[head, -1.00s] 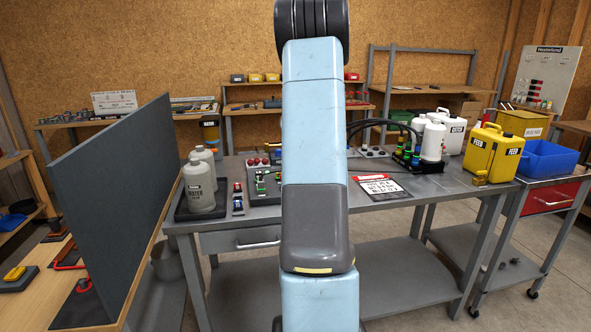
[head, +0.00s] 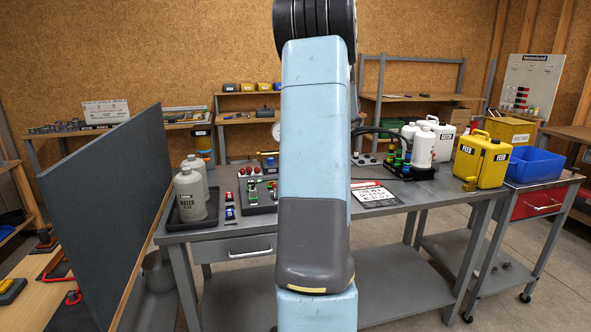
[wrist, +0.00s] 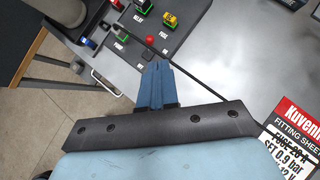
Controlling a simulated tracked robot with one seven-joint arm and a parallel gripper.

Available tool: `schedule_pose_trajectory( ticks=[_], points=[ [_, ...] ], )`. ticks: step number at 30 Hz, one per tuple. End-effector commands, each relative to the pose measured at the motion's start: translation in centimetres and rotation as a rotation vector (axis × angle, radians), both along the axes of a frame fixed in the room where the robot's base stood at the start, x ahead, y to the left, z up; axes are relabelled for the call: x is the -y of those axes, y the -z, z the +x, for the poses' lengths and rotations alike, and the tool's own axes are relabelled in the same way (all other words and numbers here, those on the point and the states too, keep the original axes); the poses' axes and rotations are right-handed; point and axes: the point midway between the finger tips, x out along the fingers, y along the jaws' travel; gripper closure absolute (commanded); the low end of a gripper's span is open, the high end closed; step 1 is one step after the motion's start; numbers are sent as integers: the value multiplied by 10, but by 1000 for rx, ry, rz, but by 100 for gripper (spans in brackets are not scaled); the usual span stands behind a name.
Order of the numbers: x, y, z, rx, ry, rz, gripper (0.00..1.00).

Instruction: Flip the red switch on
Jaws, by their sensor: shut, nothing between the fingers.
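A small red switch (head: 229,197) stands on the grey bench at the left end, left of a dark panel; whether it is on or off is too small to tell. A similar blue one (head: 230,213) is in front of it. My gripper (wrist: 157,64) is shut and empty, just short of the dark panel (wrist: 186,38) and right of the red switch, touching neither as far as I can see. In the head view my arm hides the gripper.
The panel carries a red ball-topped lever (wrist: 150,40), a yellow part (wrist: 169,20) and green parts. Grey bottles (head: 189,197) stand left of the switches. A fitting sheet (head: 373,195) lies at the right. A dark partition (head: 105,190) rises left of the bench.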

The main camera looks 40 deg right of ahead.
Motion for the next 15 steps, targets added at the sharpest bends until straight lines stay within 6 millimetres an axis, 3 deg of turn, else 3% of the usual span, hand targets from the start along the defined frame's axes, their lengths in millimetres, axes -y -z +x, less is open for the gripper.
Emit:
schedule_pose_trajectory(
  ticks=[6, 15],
  points=[
    [8, -16, -6, 1, 1, 0, 100],
    [9, -19, -7, 0, 1, 0, 100]
  ],
)
